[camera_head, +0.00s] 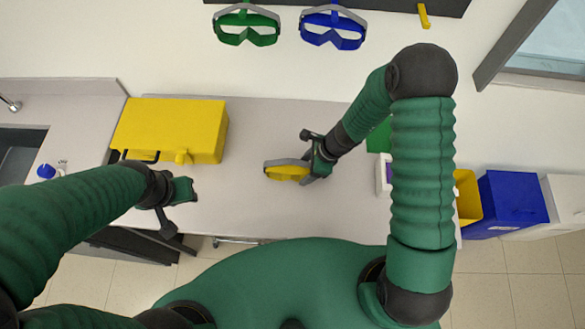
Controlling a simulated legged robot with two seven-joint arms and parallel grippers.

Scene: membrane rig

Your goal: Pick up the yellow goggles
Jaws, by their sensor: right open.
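The yellow goggles (284,174), with a grey strap, lie on the light counter (250,215) near its middle. My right gripper (314,165) is at their right end, over the strap side. It is open, with its jaws close to or around that end; the gripper partly hides the goggles there, so I cannot tell whether they touch. My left gripper (186,196) is over the counter's front left part, well apart from the goggles, and its jaw opening is not clear.
A yellow case (172,125) stands at the counter's left, near a sink (20,152) and a small white and blue bottle (46,172). Green goggles (246,28) and blue goggles (333,30) hang on the wall. Counter left of the goggles is clear.

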